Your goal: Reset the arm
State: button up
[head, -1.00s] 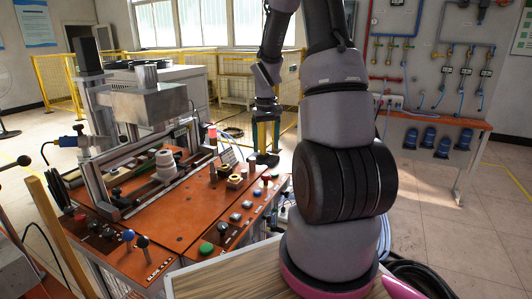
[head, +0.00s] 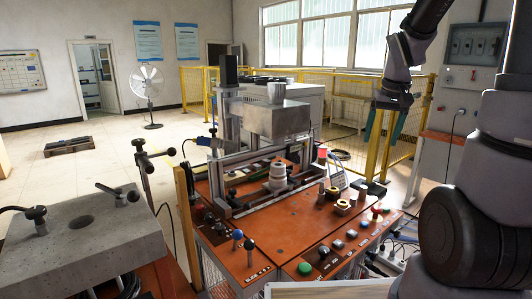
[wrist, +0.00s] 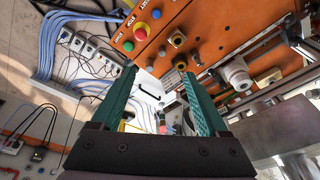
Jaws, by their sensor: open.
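My gripper (head: 383,125) hangs from my arm at the right of the head view, to the right of the induction heater bench (head: 255,240). In the wrist view my gripper (wrist: 160,92) shows its two green fingers spread apart, with nothing held between them. The orange bench top with its buttons lies beyond the fingers in the wrist view. The heater unit, a metal box (head: 278,120) on a frame, stands at the back of the bench. A white stepped part (head: 277,178) stands on the rail below it.
A grey block table (head: 75,235) with clamp handles stands at the left. A yellow fence (head: 345,100) runs behind the bench. Cables and sockets (wrist: 90,48) lie beside the bench. A fan (head: 147,90) stands on open floor at the far left.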

jog(key=s+a+r+t+y, duration=0.1)
jog(key=s+a+r+t, duration=0.1)
jog(key=s+r, duration=0.4)
jog(key=s+a+r+m+t+y, duration=0.1)
jog(key=s+a+r+t, duration=0.1)
jog(key=s+a+r, duration=0.3)
jog(key=s+r, duration=0.1)
jog(key=s, duration=0.3)
jog(key=shift+a+m+t, duration=0.3)
dwell(0.9)
